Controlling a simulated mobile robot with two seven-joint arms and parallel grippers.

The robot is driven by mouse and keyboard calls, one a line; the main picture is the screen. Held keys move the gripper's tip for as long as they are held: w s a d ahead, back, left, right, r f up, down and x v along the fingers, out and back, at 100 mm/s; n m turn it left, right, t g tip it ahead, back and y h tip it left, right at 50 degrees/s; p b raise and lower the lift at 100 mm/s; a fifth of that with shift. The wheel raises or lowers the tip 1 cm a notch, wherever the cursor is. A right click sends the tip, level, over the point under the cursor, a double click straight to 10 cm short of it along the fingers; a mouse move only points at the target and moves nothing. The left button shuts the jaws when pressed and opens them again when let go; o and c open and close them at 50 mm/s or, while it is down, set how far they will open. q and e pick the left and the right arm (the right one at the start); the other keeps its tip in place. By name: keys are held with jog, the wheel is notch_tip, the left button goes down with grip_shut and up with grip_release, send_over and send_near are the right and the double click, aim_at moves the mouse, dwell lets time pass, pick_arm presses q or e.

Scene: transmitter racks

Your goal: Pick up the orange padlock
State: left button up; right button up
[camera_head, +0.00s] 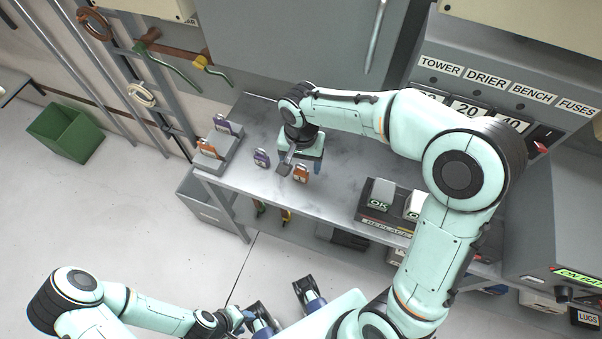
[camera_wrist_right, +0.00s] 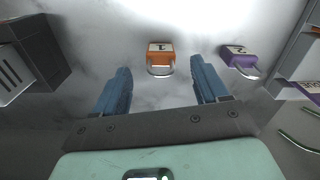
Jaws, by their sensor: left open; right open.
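An orange padlock (camera_head: 301,174) sits on the grey bench, right beside my right gripper. In the right wrist view the orange padlock (camera_wrist_right: 160,55) shows its top with a dark "1" and its metal shackle. It is centred between the blue fingertips and slightly beyond them. My right gripper (camera_wrist_right: 161,72) is open and empty, with a finger on either side of the padlock's line. Contact cannot be seen. A second orange padlock (camera_head: 208,148) is on a grey block at the bench's left end. My left gripper (camera_head: 284,304) is open and empty, low over the floor.
Another purple padlock (camera_head: 222,122) is on the grey block. A dark case (camera_head: 375,209) sits on the bench to the right. A green bin (camera_head: 65,133) stands at far left.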

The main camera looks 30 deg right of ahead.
aim_at(301, 172)
notch_tip(301, 172, down, 5)
jog(key=shift+f, duration=0.1)
jog(key=shift+c, duration=0.3)
jog(key=c, duration=1.1)
notch_tip(301, 172, up, 20)
jog(key=p, duration=0.2)
